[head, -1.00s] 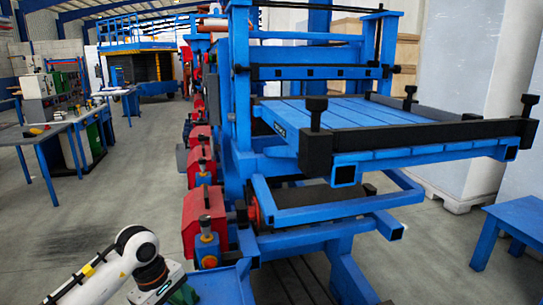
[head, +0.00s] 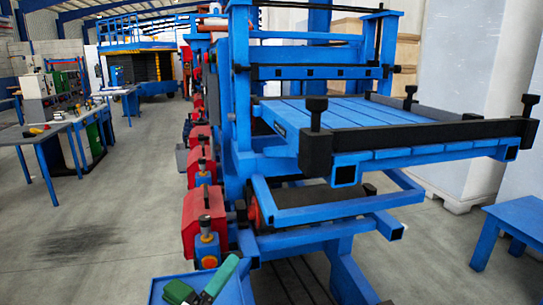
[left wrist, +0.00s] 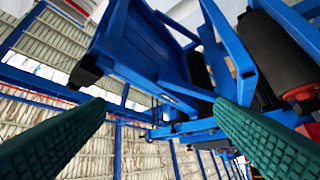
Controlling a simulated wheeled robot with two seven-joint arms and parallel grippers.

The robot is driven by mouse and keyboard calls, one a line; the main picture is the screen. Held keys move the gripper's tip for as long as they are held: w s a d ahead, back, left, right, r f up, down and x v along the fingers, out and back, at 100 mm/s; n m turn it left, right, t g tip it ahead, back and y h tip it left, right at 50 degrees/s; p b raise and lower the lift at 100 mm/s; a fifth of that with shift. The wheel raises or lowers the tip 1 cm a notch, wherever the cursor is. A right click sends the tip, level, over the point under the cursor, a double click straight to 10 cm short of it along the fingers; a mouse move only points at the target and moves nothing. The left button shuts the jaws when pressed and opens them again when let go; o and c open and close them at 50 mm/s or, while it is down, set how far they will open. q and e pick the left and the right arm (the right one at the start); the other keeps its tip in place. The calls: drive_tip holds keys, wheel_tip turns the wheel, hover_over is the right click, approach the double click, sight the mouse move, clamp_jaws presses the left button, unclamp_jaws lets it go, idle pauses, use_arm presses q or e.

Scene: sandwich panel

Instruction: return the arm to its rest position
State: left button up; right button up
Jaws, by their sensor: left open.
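My left gripper (head: 200,290) shows at the bottom edge of the head view, with only its green fingers visible. The fingers are spread apart with nothing between them, over a blue surface (head: 240,290) beside the machine. In the left wrist view the two ridged green fingers (left wrist: 160,105) stand wide apart and empty, pointing up past blue machine frames. The rest of my left arm is out of the head view. My right gripper is in neither view.
A large blue machine (head: 243,120) with a slatted table (head: 350,112) fills the centre and right. Red housings (head: 204,220) line its left side. A blue table (head: 520,215) stands at right, a workbench (head: 45,133) at left. The floor at left is clear.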

use_arm(q)
drive_tip(key=s+a+f+n+g+y, duration=0.2)
drive_tip(key=a+f+n+y, duration=0.45)
drive_tip(key=n, duration=0.45)
drive_tip(key=s+a+f+n+g+y, duration=0.1)
drive_tip(key=s+a+f+n+y, duration=0.2)
drive_tip(key=a+f+n+y, duration=0.45)
drive_tip(key=s+d+f+n+g, duration=0.1)
drive_tip(key=s+f+n+g, duration=0.5)
drive_tip(key=s, duration=0.4)
drive_tip(key=s+d+f+n+g, duration=0.1)
drive_tip(key=s+f+n+g, duration=0.5)
drive_tip(key=s, duration=0.4)
wheel_tip(320, 180, down, 26)
drive_tip(key=m+g, duration=0.1)
drive_tip(key=m, duration=0.1)
drive_tip(key=s+a+f+g, duration=0.1)
drive_tip(key=s+a+f, duration=0.2)
drive_tip(key=s+f, duration=1.4)
drive_tip(key=shift+s+f+g, duration=0.2)
drive_tip(key=shift+g, duration=0.1)
